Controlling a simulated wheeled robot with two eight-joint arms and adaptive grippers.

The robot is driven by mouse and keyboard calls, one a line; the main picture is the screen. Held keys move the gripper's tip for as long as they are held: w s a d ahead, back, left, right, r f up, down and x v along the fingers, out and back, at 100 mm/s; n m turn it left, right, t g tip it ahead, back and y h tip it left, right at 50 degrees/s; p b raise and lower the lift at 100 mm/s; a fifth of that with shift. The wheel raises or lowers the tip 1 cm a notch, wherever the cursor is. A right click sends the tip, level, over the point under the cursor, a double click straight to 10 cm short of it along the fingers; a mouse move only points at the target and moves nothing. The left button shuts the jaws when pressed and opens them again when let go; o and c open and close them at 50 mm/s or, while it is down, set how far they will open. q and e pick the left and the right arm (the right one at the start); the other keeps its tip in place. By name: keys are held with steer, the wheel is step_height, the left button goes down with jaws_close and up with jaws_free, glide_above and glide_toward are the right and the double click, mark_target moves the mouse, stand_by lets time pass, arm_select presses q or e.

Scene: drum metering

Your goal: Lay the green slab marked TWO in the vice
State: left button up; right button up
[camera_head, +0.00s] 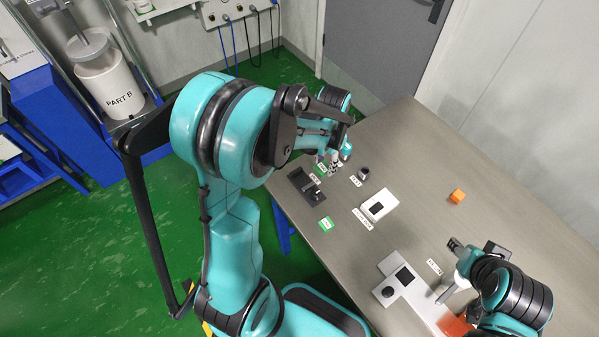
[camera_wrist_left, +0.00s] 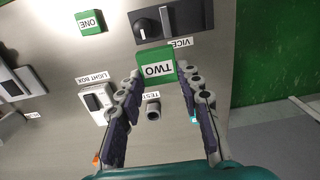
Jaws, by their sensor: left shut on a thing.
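The green slab marked TWO (camera_wrist_left: 155,68) is between the fingertips of my left gripper (camera_wrist_left: 158,80), which is shut on it. In the head view my left gripper (camera_head: 333,165) is at the far left part of the table, beside the vice, with a bit of green slab (camera_head: 321,171) showing at it. The vice (camera_head: 298,181) is a dark block with a slot and a knob; it also shows at the top of the left wrist view (camera_wrist_left: 190,22), just beyond the slab. The slab is outside the vice. My right gripper (camera_head: 452,268) is at the lower right; its jaw state is unclear.
A green slab marked ONE (camera_head: 326,223) lies near the table's left edge. A white light box (camera_head: 385,201) and a small dark cylinder labelled TEST (camera_head: 363,173) stand nearby. An orange cube (camera_head: 457,196) and a white device (camera_head: 392,265) are farther right. Mid-table is mostly clear.

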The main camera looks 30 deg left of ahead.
arm_select(q)
steer(key=a+f, duration=0.1)
steer(key=a, duration=0.1)
steer(key=a+f, duration=0.1)
steer(key=a, duration=0.1)
steer(key=s+a+f+b, duration=0.1)
steer(key=a+f, duration=0.1)
steer(key=shift+a, duration=0.25)
steer(key=shift+f+b, duration=0.8)
steer(key=shift+f, duration=1.25)
steer(key=shift+f+b, duration=0.55)
steer(key=shift+b, duration=0.1)
steer(key=shift+s, duration=0.1)
steer(key=o, duration=1)
steer(key=shift+o, duration=0.2)
steer(key=shift+r, duration=0.1)
